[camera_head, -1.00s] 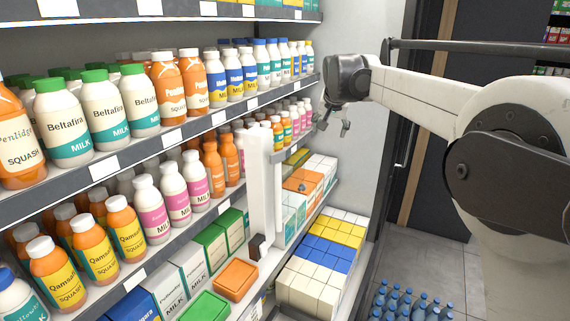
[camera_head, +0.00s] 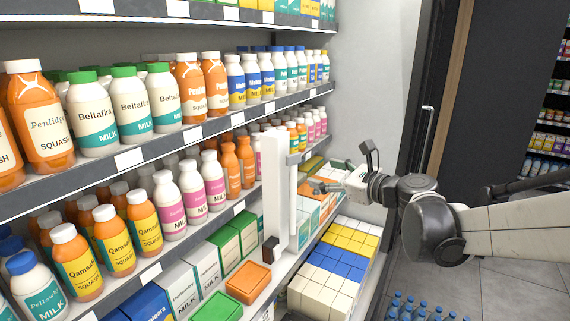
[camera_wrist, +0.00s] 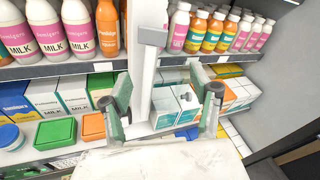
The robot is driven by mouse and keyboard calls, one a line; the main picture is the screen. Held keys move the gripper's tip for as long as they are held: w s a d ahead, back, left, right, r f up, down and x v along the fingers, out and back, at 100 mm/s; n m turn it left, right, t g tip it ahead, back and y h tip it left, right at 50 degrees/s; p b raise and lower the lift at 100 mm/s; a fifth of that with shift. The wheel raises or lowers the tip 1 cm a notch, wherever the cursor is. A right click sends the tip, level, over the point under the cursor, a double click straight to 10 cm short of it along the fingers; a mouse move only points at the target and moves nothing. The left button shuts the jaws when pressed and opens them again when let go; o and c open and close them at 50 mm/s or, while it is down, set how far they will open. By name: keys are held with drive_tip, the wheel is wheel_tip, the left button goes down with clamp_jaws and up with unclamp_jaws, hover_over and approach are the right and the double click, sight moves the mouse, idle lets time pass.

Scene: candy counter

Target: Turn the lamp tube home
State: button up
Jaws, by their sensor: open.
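The lamp fitting is a tall white upright post (camera_head: 272,190) at the front edge of the shelves. A slimmer white lamp tube (camera_head: 293,205) stands upright beside it, under a grey end holder (camera_head: 293,158); a dark block sits low on the post. In the wrist view the tube (camera_wrist: 148,85) is ahead of my gripper (camera_wrist: 162,90), between the fingers and nearer the left one, below the grey holder (camera_wrist: 152,36). My gripper (camera_head: 345,168) is open and empty, right of the tube and apart from it. I cannot tell how the tube sits in its ends.
Shelves of bottles (camera_head: 110,108) stand behind and left of the lamp. Orange (camera_head: 248,283) and green boxes (camera_head: 216,307) lie on the lower shelf. Stacked white, blue and yellow cartons (camera_head: 330,265) are below my gripper. Open floor (camera_head: 480,280) lies to the right.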

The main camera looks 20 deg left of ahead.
sight(296, 158)
drive_tip(key=s+d+r+m+t+y, duration=0.1)
drive_tip(key=s+d+m, duration=0.1)
drive_tip(key=s+m, duration=0.2)
drive_tip(key=x, duration=0.7)
drive_tip(key=p+x, duration=0.1)
drive_tip(key=x, duration=0.5)
drive_tip(key=shift+w+a+r, duration=0.25)
drive_tip(key=shift+w+r, duration=0.05)
drive_tip(key=shift+w, duration=0.05)
drive_tip(key=c, duration=1.2)
drive_tip(key=shift+w+d+f+n+g+y+b, duration=0.1)
drive_tip(key=shift+w+n+g+y+b, duration=0.1)
drive_tip(key=shift+n+g+y+b, duration=1.1)
drive_tip(key=shift+n+g, duration=0.9)
drive_tip(key=shift+g, duration=1)
